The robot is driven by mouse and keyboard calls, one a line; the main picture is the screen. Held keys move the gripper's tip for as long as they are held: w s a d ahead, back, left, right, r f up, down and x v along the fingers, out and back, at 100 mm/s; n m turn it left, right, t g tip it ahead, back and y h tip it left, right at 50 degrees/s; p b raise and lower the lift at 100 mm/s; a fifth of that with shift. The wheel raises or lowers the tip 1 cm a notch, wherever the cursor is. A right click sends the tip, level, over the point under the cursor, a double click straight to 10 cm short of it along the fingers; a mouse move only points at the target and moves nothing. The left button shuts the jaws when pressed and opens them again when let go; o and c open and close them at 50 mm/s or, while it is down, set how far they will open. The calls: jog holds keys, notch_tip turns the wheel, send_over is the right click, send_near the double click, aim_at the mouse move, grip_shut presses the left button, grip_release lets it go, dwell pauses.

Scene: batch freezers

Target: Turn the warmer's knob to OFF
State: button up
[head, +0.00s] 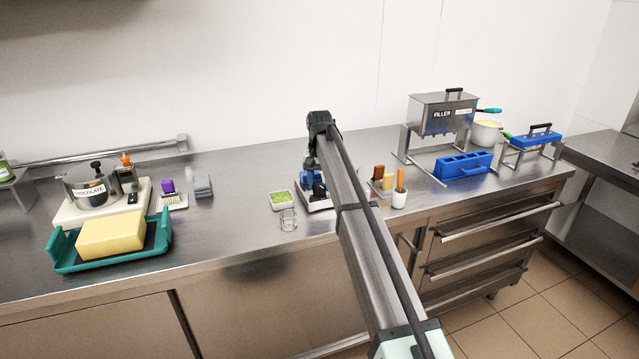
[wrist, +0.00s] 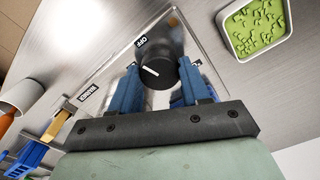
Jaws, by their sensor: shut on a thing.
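The warmer (wrist: 100,72) is a pale metal plate in the wrist view, with a WARMER label and an OFF mark. Its black round knob (wrist: 161,55) has a white line that points left in the picture, not straight at the OFF mark (wrist: 141,42). My gripper (wrist: 160,78) has blue fingers on both sides of the knob and is shut on it. Small marks beside the fingertips are partly covered. In the head view my gripper (head: 313,184) is down over the warmer (head: 318,204), and my arm hides much of it and the knob.
A green-filled dish (head: 281,200) and a clear glass (head: 288,219) stand close left of the warmer. A teal tray (head: 72,262) with a yellow block is far left.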

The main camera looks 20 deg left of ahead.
aim_at(320, 186)
jog(key=shift+m, duration=1.6)
jog(key=o, duration=1.1)
jog(key=shift+c, duration=0.2)
jog(key=shift+r, duration=0.1)
notch_tip(320, 186, up, 14)
jog(key=shift+f, duration=0.2)
